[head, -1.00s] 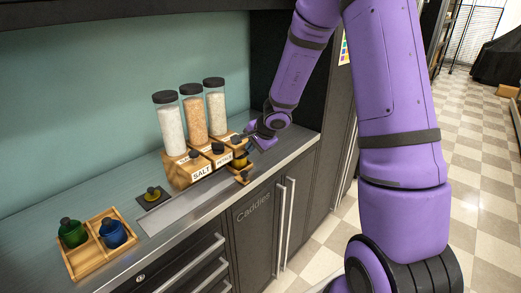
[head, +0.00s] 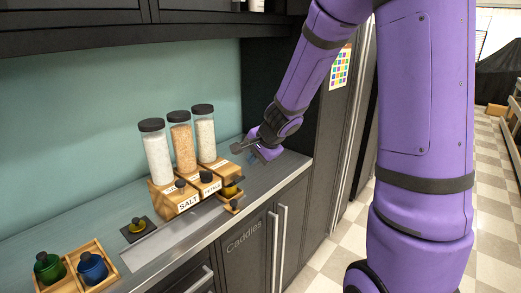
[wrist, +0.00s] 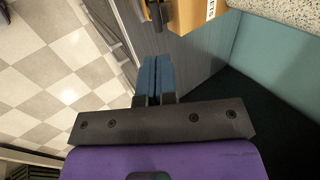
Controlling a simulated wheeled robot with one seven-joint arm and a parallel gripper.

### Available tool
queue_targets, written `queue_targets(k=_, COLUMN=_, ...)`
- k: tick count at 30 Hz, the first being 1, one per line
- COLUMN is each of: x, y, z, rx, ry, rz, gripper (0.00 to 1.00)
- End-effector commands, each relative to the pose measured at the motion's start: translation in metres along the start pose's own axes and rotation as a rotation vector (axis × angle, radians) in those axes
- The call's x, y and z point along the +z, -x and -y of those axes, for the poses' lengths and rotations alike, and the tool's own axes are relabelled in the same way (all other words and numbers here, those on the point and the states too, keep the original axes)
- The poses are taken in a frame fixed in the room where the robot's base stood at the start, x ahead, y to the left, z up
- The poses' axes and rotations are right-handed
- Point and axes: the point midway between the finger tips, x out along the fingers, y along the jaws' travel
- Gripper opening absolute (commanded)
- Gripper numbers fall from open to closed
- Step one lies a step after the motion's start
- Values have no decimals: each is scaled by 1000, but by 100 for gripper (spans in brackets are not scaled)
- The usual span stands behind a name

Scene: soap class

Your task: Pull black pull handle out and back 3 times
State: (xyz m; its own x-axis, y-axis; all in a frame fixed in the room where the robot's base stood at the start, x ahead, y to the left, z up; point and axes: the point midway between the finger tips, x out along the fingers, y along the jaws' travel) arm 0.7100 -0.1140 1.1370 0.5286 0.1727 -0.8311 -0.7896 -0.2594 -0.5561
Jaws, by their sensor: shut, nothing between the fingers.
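Three clear jars with black lids stand on wooden dispenser boxes (head: 187,205) on the counter. Black knob-like pull handles show on the box fronts: one over the SALT label (head: 180,184) and one on the middle box (head: 206,177). In the wrist view the shut fingers (wrist: 157,75) lie below a dark handle (wrist: 158,14) and wooden box (wrist: 190,22), without clear contact.
A wooden tray (head: 75,262) holds a green cup (head: 48,267) and a blue cup (head: 92,267). Another olive cup (head: 137,226) sits on a dark mat. A tall dark cabinet (head: 262,90) stands behind my gripper. The counter's right end (head: 285,170) is clear.

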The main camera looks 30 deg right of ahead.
Motion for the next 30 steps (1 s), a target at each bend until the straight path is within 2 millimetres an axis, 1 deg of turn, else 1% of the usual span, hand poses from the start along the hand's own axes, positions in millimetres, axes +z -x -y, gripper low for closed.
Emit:
queue_targets(k=1, x=0, y=8, z=1, rx=-4, ry=4, rz=-1, gripper=0)
queue_targets(k=6, x=0, y=28, z=1, rx=-2, ry=2, rz=-1, gripper=0)
queue_targets(k=11, x=0, y=40, z=0, rx=-1, ry=1, rz=0, gripper=0)
queue_targets(k=12, x=0, y=42, z=0, rx=-1, ry=0, rz=1, gripper=9)
queue_targets(k=14, x=0, y=41, z=-2, rx=4, ry=-14, rz=8, gripper=23)
queue_targets(k=15, x=0, y=39, z=-4, rx=10, ry=-36, rz=21, gripper=32)
queue_targets(k=16, x=1, y=36, z=-7, rx=17, ry=-62, rz=38, gripper=39)
queue_targets(k=20, x=6, y=13, z=-25, rx=68, ry=-269, rz=159, gripper=40)
queue_targets(k=24, x=15, y=-15, z=-47, rx=144, ry=-615, rz=347, gripper=40)
queue_targets(k=30, x=23, y=-45, z=-67, rx=250, ry=-1124, rz=620, gripper=40)
